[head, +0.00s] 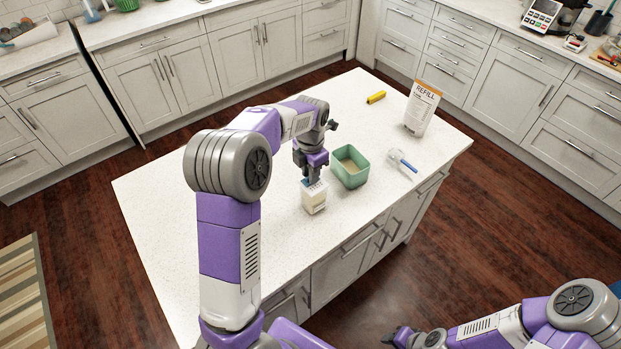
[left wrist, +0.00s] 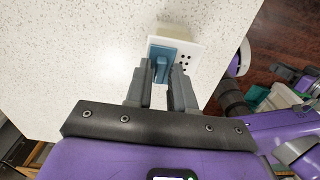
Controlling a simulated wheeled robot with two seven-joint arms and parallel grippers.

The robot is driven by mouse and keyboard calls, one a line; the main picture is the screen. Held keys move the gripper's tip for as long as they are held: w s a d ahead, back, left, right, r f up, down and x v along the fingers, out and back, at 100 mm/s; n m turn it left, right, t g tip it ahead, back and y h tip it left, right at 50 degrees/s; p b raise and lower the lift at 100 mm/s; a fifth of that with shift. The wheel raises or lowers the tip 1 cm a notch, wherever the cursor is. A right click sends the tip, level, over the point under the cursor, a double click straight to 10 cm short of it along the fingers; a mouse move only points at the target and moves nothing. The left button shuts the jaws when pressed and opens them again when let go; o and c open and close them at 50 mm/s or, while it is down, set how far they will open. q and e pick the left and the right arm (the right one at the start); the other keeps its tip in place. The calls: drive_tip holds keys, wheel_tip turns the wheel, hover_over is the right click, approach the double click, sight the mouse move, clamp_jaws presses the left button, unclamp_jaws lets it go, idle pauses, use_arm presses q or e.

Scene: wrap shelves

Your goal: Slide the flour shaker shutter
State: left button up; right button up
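The flour shaker (head: 314,199) is a white box standing upright on the island counter. In the left wrist view its top shows a blue shutter (left wrist: 160,68) on the left side and several dark holes (left wrist: 186,60) uncovered on the right. My left gripper (head: 313,178) is above the shaker, pointing down. In the left wrist view its fingers (left wrist: 160,76) stand on both sides of the shutter's raised blue tab and appear to touch it. My right gripper (head: 392,338) is low at the bottom, away from the counter; its fingers are too small to read.
On the island counter (head: 200,210), a green tub (head: 349,181) stands close right of the shaker. Farther right are a blue-handled scoop (head: 403,161) and a REFILL bag (head: 422,108). A yellow cylinder (head: 376,97) lies behind. The counter's left part is clear.

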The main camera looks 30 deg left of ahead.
sight(317, 187)
use_arm(q)
drive_tip(key=shift+f, duration=0.15)
drive_tip(key=shift+r+p, duration=0.35)
drive_tip(key=c, duration=0.3)
drive_tip(key=shift+c, duration=0.2)
drive_tip(key=shift+s+d, duration=0.3)
drive_tip(key=shift+d, duration=0.45)
drive_tip(key=shift+s+d, duration=0.3)
drive_tip(key=shift+d, duration=0.4)
drive_tip(key=o, duration=0.4)
drive_tip(key=shift+o, duration=0.2)
drive_tip(key=shift+r, duration=0.1)
